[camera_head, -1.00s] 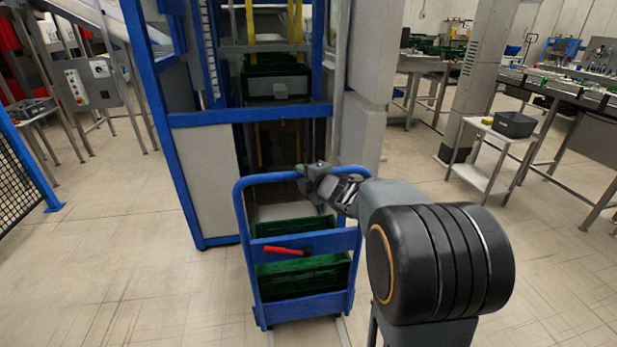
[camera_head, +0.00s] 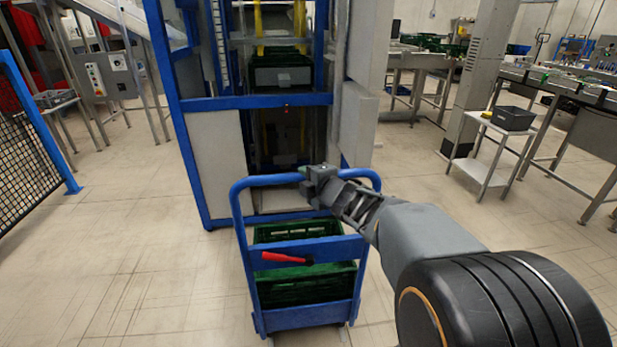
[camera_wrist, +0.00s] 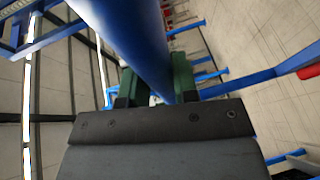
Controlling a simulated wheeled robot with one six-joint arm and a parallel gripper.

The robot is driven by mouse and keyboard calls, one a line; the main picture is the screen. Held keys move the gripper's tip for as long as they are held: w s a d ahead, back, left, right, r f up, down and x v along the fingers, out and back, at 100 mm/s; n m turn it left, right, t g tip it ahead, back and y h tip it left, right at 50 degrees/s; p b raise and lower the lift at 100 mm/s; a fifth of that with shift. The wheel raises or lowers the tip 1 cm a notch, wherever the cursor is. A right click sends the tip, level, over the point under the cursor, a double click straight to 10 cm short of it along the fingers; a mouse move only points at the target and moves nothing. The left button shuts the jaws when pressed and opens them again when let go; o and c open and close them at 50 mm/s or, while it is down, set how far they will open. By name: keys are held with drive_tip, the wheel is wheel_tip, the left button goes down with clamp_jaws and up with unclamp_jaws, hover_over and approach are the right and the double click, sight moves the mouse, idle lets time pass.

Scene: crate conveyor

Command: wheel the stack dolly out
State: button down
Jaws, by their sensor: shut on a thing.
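The stack dolly (camera_head: 303,249) is a blue tubular cart in front of the blue-framed machine, with green crates (camera_head: 306,286) on it and a red lever (camera_head: 287,258) on its crossbar. My gripper (camera_head: 318,176) is shut on the dolly's top handle bar, right of its middle. In the wrist view the thick blue bar (camera_wrist: 140,40) passes between the green-tipped fingers (camera_wrist: 155,85). The lower part of the dolly's far side is hidden behind its own frame and the crates.
The blue-framed machine (camera_head: 185,102) stands behind the dolly, with a dark crate (camera_head: 282,78) inside. A mesh fence (camera_head: 25,140) is at the left. A trolley with a grey bin (camera_head: 512,118) and conveyor tables are at the right. The floor (camera_head: 130,250) at front left is clear.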

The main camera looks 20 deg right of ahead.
drive_tip(key=shift+s+f, duration=0.1)
drive_tip(key=c, duration=0.9)
unclamp_jaws()
drive_tip(key=shift+p+v, duration=1.35)
drive_tip(key=shift+v, duration=5.5)
drive_tip(key=shift+r, duration=0.25)
